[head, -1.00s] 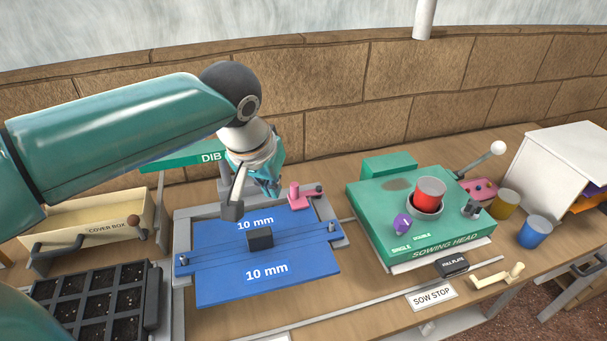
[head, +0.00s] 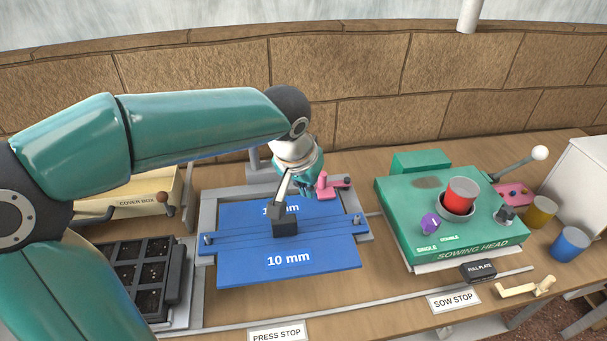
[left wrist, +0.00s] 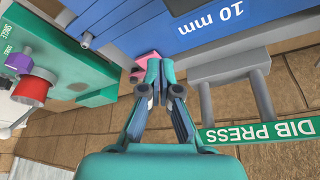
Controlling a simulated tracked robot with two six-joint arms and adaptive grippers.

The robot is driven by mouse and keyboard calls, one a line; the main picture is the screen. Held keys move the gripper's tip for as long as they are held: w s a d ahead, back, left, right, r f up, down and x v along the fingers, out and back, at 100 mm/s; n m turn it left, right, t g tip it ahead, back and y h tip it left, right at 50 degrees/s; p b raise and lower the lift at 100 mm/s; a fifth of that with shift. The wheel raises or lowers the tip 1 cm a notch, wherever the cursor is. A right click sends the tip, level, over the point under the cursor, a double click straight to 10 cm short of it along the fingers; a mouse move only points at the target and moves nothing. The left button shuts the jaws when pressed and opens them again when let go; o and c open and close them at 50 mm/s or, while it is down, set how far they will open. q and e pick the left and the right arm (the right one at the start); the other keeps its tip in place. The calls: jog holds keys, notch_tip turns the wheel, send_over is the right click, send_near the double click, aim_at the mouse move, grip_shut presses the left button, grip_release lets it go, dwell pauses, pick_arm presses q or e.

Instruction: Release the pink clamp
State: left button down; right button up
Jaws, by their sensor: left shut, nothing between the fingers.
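The pink clamp (head: 323,186) stands at the back right corner of the grey frame around the blue 10 mm plate (head: 315,262). It has an upright pink post and a bar with a dark knob to its right. My left gripper (head: 305,191) is just left of the clamp, its fingers partly hidden behind its own wrist parts. In the left wrist view, the gripper (left wrist: 159,75) is shut and empty, and the pink clamp (left wrist: 146,56) shows just past the fingertips. I cannot tell whether they touch. My right gripper is not in view.
The green sowing head (head: 400,205) with a red cup (head: 461,194) stands to the right, with a second pink fixture (head: 515,194) behind it. A seed tray (head: 140,275) and cover box (head: 150,195) are at left. The green dib press sign (left wrist: 245,130) is near the gripper.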

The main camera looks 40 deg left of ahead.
aim_at(319, 190)
pick_arm(q)
jog(key=x, duration=0.3)
jog(key=shift+f, duration=0.35)
jog(key=w, duration=0.1)
jog(key=w+p, duration=0.1)
jog(key=shift+w+a+r, duration=0.35)
jog(key=shift+w+a, duration=0.05)
jog(key=shift+w+a+f, duration=0.1)
jog(key=shift+w+a, duration=0.1)
jog(key=shift+w, duration=0.4)
